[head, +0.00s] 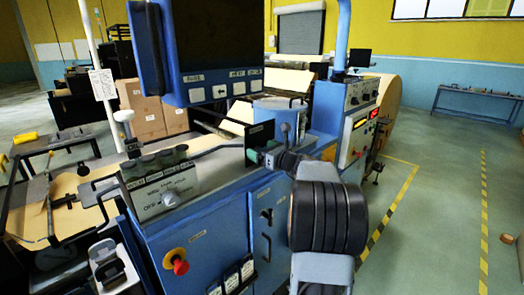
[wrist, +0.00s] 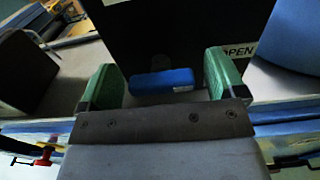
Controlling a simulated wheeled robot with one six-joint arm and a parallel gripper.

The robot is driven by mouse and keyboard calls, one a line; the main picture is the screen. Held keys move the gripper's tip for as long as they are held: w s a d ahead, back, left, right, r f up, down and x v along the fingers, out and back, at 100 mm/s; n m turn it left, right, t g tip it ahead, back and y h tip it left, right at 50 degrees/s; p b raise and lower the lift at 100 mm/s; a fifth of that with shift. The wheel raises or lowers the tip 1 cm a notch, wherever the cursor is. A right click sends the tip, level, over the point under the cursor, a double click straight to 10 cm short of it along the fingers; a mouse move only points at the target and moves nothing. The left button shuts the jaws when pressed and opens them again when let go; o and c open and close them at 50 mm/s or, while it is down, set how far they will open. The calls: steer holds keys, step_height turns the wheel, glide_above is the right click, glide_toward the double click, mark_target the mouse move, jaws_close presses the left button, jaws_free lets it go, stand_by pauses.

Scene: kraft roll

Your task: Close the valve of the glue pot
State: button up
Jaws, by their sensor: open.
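The glue pot (head: 279,110) looks like a blue-grey cylinder with a lid, standing on the blue machine behind my gripper in the head view. In the wrist view, a blue handle (wrist: 165,82), apparently the valve's, lies crosswise in front of a dark plate (wrist: 180,35). A white label (wrist: 241,50) reading "OPEN" is partly hidden by the right finger. My gripper (head: 262,153) has green finger pads and is open. The handle lies between the two fingers in the wrist view, with gaps on both sides. I cannot tell how deep it sits between them. My arm hides part of this area in the head view.
A control box (head: 160,188) with a knob and several grey cups stands left of my gripper. A red button (head: 180,266) sticks out of the machine's front. A large monitor (head: 215,50) hangs above.

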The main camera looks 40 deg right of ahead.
steer(key=c, duration=0.9)
steer(key=shift+f+n+b, duration=0.2)
steer(key=shift+n+b, duration=0.2)
steer(key=shift+b, duration=0.3)
steer(key=n+b, duration=0.2)
steer(key=b, duration=0.1)
steer(key=shift+f+b, duration=0.2)
steer(key=shift+b, duration=0.15)
steer(key=n+b, duration=0.6)
steer(key=b, duration=0.2)
steer(key=shift+a+b, duration=0.15)
steer(key=shift+b, duration=0.25)
steer(key=n+b, duration=0.4)
steer(key=shift+n+b, duration=0.35)
steer(key=shift+n, duration=0.05)
steer(key=n+b, duration=0.3)
steer(key=n, duration=0.1)
steer(key=shift+r, duration=0.1)
steer(key=shift+n+b, duration=0.3)
